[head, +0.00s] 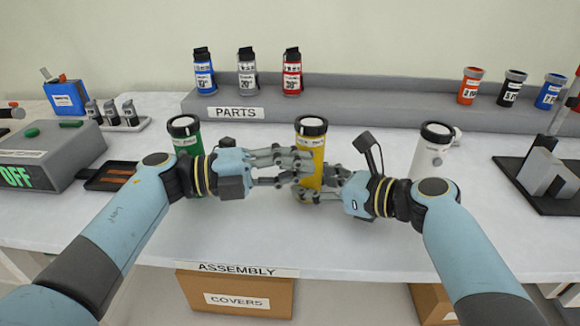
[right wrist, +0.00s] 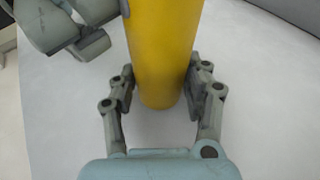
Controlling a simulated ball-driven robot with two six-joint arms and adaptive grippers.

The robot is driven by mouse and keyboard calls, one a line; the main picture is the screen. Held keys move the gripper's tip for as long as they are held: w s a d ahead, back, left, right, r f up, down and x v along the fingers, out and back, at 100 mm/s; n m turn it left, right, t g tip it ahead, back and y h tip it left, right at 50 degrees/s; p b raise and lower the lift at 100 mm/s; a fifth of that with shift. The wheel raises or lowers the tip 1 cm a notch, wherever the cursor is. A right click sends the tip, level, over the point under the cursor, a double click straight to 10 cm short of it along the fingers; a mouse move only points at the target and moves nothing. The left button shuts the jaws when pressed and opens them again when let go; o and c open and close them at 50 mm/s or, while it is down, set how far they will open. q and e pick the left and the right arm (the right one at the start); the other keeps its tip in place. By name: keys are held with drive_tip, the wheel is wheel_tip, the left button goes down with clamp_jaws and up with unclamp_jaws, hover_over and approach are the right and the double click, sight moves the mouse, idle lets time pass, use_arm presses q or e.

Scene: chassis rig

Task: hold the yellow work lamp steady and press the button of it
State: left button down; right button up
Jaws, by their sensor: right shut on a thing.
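The yellow work lamp (head: 313,142) stands upright on the white table in the middle, with a white top in a dark rim. It also shows in the right wrist view (right wrist: 160,50). My right gripper (head: 322,186) is shut on its lower body, with one finger on each side in the right wrist view (right wrist: 162,88). My left gripper (head: 300,165) is at the lamp's left side, higher up, with its fingers close to the body. The head view does not show clearly whether these fingers are shut or touching. The lamp's button is not visible.
A green lamp (head: 184,128) stands to the left behind my left arm, and a white lamp (head: 432,150) to the right behind my right arm. A grey parts shelf (head: 370,108) runs along the back. A grey box (head: 75,146) showing OFF is far left.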

use_arm(q)
drive_tip(key=shift+f, duration=0.1)
use_arm(e)
drive_tip(key=shift+s+f, duration=0.1)
drive_tip(key=shift+f, duration=0.05)
use_arm(q)
drive_tip(key=s+a, duration=0.8)
drive_tip(key=a, duration=0.1)
drive_tip(key=w+a+r+n+t+y, duration=0.1)
drive_tip(key=w+a+r+t, duration=0.4)
drive_tip(key=t, duration=0.1)
drive_tip(key=s+a+f+n+t, duration=0.1)
drive_tip(key=s+a+n+t, duration=0.1)
drive_tip(key=s+a+n, duration=0.3)
drive_tip(key=s+a+f+n+t, duration=0.1)
drive_tip(key=s+a+n+t, duration=0.1)
drive_tip(key=s+a+n, duration=0.3)
drive_tip(key=shift+s+a+f+n+t, duration=0.25)
drive_tip(key=shift+a+f+n+t, duration=0.15)
drive_tip(key=shift+a+n, duration=2.15)
drive_tip(key=shift+a+m, duration=0.35)
drive_tip(key=shift+m, duration=0.1)
